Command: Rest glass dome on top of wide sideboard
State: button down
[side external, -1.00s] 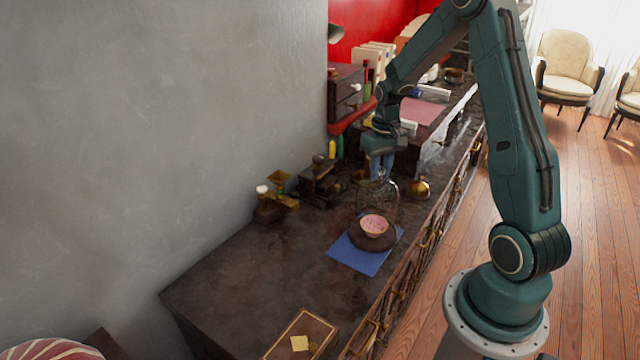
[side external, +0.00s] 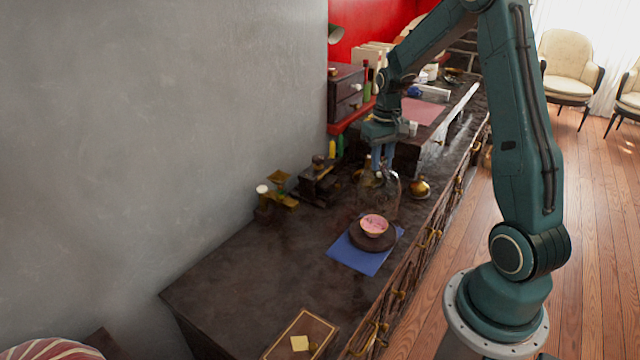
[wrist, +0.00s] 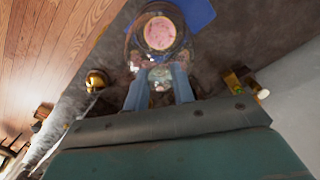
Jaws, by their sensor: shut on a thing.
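The clear glass dome (side external: 386,198) hangs from my gripper (side external: 379,172), which is shut on its top. In the wrist view, the dome (wrist: 137,62) shows below the blue fingers (wrist: 160,76). It is above the sideboard top, just behind a pink bowl. The faint glass makes its exact height and lower edge hard to tell. The wide sideboard (side external: 240,285) has a dark, worn top running along the grey wall.
The pink bowl (side external: 374,224) sits on a dark round base (side external: 372,240) on a blue cloth (side external: 353,260). A brass pot (side external: 420,189) stands to the right of the dome. Scales (side external: 280,190) stand near the wall. The near-left top is clear; a flat box (side external: 300,335) lies in front.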

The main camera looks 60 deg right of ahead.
jog(key=shift+a, duration=0.15)
jog(key=a+n, duration=0.5)
jog(key=a, duration=1.5)
jog(key=shift+s+a, duration=0.2)
jog(key=shift+s, duration=0.1)
jog(key=shift+f, duration=0.15)
notch_tip(320, 180, down, 9)
jog(key=shift+f, duration=0.55)
dwell(1.4)
jog(key=c, duration=0.6)
grip_release()
